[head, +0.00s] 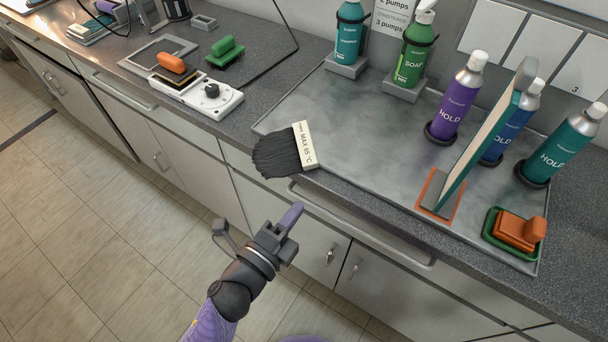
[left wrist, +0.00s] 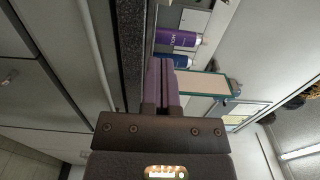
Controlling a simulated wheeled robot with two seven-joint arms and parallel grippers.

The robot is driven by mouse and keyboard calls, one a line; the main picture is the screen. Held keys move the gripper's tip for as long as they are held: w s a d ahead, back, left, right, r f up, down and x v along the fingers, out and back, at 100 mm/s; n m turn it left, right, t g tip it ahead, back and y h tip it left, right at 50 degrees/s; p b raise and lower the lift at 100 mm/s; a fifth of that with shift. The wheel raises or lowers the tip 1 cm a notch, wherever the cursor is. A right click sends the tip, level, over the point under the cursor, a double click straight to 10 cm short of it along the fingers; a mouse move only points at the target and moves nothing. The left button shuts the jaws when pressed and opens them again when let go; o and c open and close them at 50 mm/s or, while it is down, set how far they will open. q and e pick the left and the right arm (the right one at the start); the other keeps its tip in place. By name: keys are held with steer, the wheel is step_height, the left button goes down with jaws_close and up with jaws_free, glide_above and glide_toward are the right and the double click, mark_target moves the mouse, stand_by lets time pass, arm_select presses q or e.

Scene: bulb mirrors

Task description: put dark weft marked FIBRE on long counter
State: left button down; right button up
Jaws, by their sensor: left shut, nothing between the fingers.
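A dark hair weft (head: 277,155) with a cream label band lies at the front edge of the long counter (head: 245,112), by the near left part of a grey mat. Its dark strands fan left and reach the counter's front edge. The band reads "MAX 85 °C"; a smaller line of print above is too small to read surely. My left gripper (head: 292,214) is shut and empty, in front of the cabinets, nearer than the weft and apart from it. Its purple fingers are together in the left wrist view (left wrist: 161,75). My right gripper is not in view.
The mat (head: 350,125) holds bottles, including a purple HOLD bottle (head: 455,98), a leaning panel (head: 490,135) and an orange block on a green tray (head: 515,232). A white device (head: 205,98) and a green brush (head: 226,52) stand left. The mat's middle is clear.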

mark_target(301, 160)
arm_select(q)
steer(key=shift+w+d+b, duration=0.2)
steer(key=shift+w+d, duration=0.05)
steer(key=shift+w, duration=0.95)
steer(key=shift+w+d+b, duration=0.15)
steer(key=shift+w+d, duration=0.15)
steer(key=shift+w, duration=0.9)
steer(key=shift+w+d+b, duration=0.2)
steer(key=shift+w+d, duration=0.05)
steer(key=shift+w, duration=0.95)
steer(key=shift+w+a+f, duration=0.1)
steer(key=shift+w+a, duration=0.05)
steer(key=shift+w, duration=0.8)
steer(key=shift+w+a, duration=0.15)
steer(key=shift+w, duration=0.8)
steer(key=shift+s, duration=0.2)
